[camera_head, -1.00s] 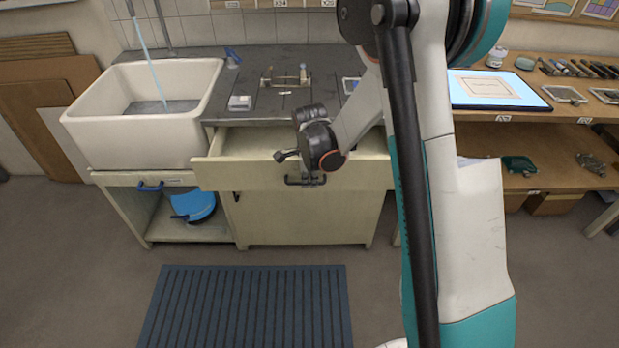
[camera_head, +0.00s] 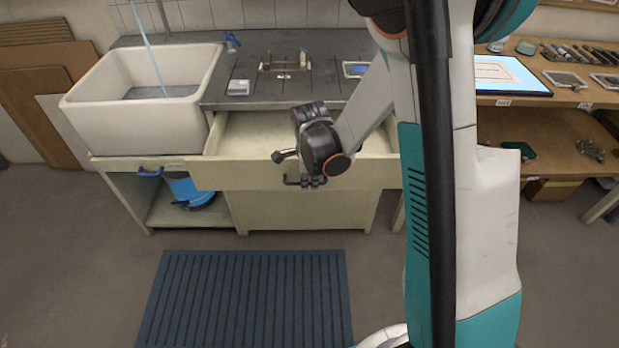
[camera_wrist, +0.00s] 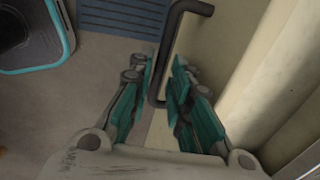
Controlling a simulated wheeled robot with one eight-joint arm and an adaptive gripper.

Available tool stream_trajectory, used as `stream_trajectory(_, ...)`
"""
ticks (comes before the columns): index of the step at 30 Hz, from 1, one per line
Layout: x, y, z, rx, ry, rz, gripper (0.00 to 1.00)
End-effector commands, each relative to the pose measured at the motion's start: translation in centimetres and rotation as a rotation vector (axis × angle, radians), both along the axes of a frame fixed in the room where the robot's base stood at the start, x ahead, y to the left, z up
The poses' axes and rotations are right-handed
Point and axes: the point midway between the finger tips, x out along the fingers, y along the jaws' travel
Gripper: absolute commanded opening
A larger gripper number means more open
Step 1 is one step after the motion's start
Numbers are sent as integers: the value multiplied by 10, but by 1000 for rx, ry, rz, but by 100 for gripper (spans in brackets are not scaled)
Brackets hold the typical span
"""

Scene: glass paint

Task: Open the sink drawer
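The cream drawer (camera_head: 235,178) under the grey worktop, to the right of the sink, stands pulled well out, and its empty-looking inside shows. Its dark bar handle (camera_head: 291,182) is on the front face. My gripper (camera_head: 308,182) is at this handle, in front of the drawer. In the wrist view, the teal finger pads of my gripper (camera_wrist: 163,75) are on both sides of the black handle (camera_wrist: 172,40) and close to it, shut on the bar. The exact contact is hard to see.
The white sink (camera_head: 135,125) stands left of the drawer, with a blue bucket (camera_head: 185,190) below it. A ribbed blue mat (camera_head: 245,300) lies on the floor in front. A wooden workbench (camera_head: 560,130) stands right. Floor around the mat is clear.

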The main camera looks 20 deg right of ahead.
Motion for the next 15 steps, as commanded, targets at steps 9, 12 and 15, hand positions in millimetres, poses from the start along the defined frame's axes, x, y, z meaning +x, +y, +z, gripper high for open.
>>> stream_trajectory(9, -3, 1, 15, 0, 0, 0, 18)
stream_trajectory(12, -6, 2, 30, 0, 0, 0, 18)
stream_trajectory(15, -9, 3, 47, 0, 0, 0, 18)
